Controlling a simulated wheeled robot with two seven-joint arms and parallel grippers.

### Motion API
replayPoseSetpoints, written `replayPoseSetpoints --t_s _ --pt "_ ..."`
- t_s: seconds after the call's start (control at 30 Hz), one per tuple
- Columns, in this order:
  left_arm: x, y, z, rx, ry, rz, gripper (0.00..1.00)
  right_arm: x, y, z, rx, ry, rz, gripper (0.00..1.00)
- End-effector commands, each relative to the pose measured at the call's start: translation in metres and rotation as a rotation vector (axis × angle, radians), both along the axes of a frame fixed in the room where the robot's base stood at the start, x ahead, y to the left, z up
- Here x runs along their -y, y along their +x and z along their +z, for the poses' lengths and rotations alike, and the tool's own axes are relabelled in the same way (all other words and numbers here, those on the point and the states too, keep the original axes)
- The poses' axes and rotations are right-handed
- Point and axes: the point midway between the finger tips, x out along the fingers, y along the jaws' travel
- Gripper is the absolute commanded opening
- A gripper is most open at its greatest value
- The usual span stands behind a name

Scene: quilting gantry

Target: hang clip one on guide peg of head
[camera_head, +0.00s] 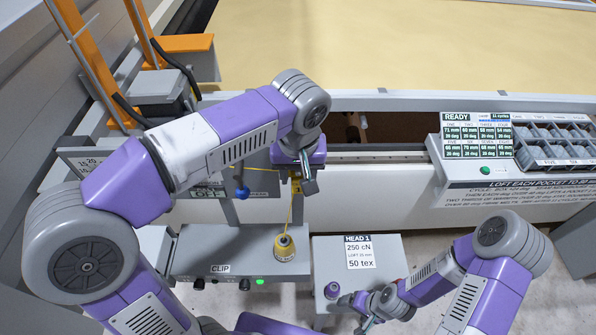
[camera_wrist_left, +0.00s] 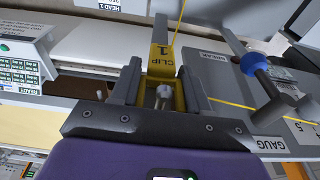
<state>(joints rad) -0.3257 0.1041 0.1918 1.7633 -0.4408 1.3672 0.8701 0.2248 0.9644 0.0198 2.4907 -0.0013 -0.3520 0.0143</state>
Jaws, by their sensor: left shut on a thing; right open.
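Clip one (camera_wrist_left: 161,62), yellow and marked "CLIP 1", sits between the fingers of my left gripper (camera_wrist_left: 160,88), which is shut on it. In the head view my left gripper (camera_head: 306,178) is raised above the cone stand, with a little yellow of the clip (camera_head: 295,186) beside it. A yellow thread runs from the clip. A short silver peg (camera_wrist_left: 163,97) shows between the fingers; I cannot tell whether the clip touches it or whether it is the guide peg. My right gripper (camera_head: 357,311) is open and low at the bottom.
A yellow thread cone (camera_head: 286,249) stands on the grey box marked CLIP (camera_head: 221,267). A blue-knobbed part (camera_head: 241,191) stands left of my left gripper. The HEAD 1 stand (camera_head: 390,262) is at centre right. The READY panel (camera_head: 480,140) is further right.

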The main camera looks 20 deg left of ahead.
Motion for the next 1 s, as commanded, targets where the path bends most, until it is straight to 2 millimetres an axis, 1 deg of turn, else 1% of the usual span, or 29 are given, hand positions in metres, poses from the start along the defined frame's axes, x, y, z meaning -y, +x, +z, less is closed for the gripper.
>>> replayPoseSetpoints --t_s 0.13,0.17,0.3,0.33,0.77,0.87,1.0 --pt "0.0 0.0 0.0 0.0 0.0 0.0 0.12 0.0 0.0 0.0 0.0 0.0 0.0 0.83" --pt "0.0 0.0 0.0 0.0 0.0 0.0 0.5 0.0 0.0 0.0 0.0 0.0 0.0 0.83" --pt "0.0 0.0 0.0 0.0 0.001 0.0 0.72 0.0 0.0 0.0 0.0 0.0 0.0 0.83" --pt "-0.001 0.0 0.0 0.0 0.001 0.001 0.75 0.0 0.0 0.0 0.0 0.0 0.0 0.83" --pt "-0.002 0.0 0.0 -0.001 0.003 0.004 0.75 0.0 0.0 0.0 0.0 0.0 0.0 0.83" --pt "-0.001 0.0 0.007 0.002 0.003 0.003 0.75 0.0 0.0 0.001 0.0 0.0 0.0 0.83" --pt "0.0 -0.003 0.03 0.005 0.002 0.003 0.75 0.0 0.0 0.003 0.0 0.0 0.0 0.83"
